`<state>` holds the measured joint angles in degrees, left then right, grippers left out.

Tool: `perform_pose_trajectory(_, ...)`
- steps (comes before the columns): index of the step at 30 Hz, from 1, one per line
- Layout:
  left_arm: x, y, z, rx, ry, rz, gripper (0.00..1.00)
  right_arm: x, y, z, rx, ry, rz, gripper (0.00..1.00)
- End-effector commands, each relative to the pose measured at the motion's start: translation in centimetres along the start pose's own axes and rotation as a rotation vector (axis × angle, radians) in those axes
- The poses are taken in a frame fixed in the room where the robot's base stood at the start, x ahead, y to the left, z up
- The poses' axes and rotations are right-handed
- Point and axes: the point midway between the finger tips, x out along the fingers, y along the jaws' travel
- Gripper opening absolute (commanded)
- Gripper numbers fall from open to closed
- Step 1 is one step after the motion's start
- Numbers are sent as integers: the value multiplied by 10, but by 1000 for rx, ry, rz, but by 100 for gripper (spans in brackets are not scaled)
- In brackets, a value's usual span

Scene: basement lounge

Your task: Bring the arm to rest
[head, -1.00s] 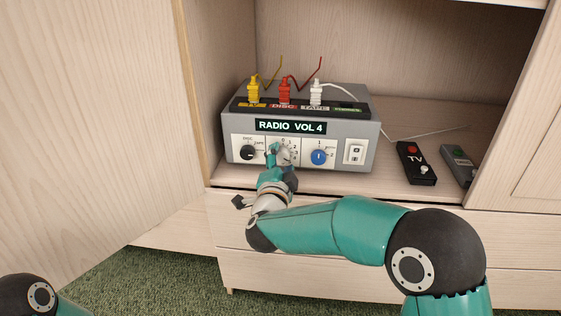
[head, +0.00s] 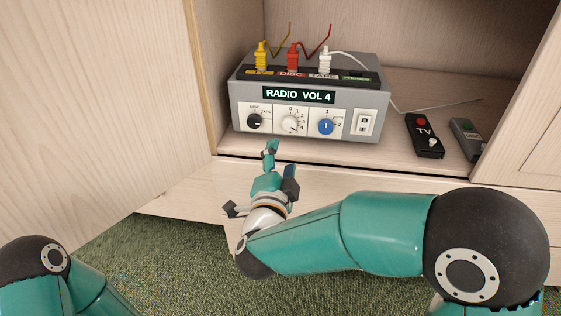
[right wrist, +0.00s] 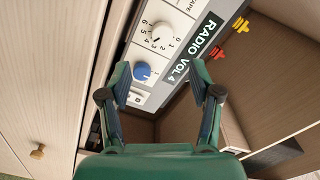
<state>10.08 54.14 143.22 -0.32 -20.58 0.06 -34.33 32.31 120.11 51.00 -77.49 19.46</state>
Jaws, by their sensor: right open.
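My right gripper (head: 278,160) is in front of and below the grey radio unit (head: 350,92), clear of its front panel. In the right wrist view the right gripper (right wrist: 161,80) has its two fingers spread with nothing between them. Beyond the fingers show the white volume dial (right wrist: 158,36) and the blue knob (right wrist: 142,72). In the head view the dial (head: 291,124) and the blue knob (head: 326,127) are uncovered. The display (head: 298,95) reads RADIO VOL 4. Only part of my left arm shows at the lower left; its gripper is out of view.
The unit stands on a cabinet shelf (head: 395,165). Yellow (head: 261,58), red (head: 293,58) and white (head: 324,60) plugs stand on top. A black TV remote (head: 424,136) and a grey remote (head: 467,139) lie to the right. An open door (head: 90,110) is at left.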

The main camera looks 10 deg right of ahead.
Motion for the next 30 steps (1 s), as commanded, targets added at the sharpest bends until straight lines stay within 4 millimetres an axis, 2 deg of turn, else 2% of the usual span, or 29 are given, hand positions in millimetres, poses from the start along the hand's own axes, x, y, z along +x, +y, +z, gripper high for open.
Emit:
perform_pose_trajectory(4,0,0,0,0,0,0,0,-7,0,0,1,0,0,63)
perform_pose_trajectory(16,0,0,0,0,0,0,0,-7,0,0,0,0,0,63)
perform_pose_trajectory(20,-2,1,0,0,0,0,0,-4,9,4,-28,-24,12,63)
perform_pose_trajectory(23,-8,3,0,0,0,0,0,4,33,16,-100,-96,43,63)
perform_pose_trajectory(26,-17,6,0,0,0,0,0,10,79,35,-218,-231,100,63)
perform_pose_trajectory(29,-28,10,0,0,0,0,0,3,143,57,-355,-425,184,63)
perform_pose_trajectory(30,-32,12,0,0,0,0,0,-6,171,65,-405,-514,221,63)
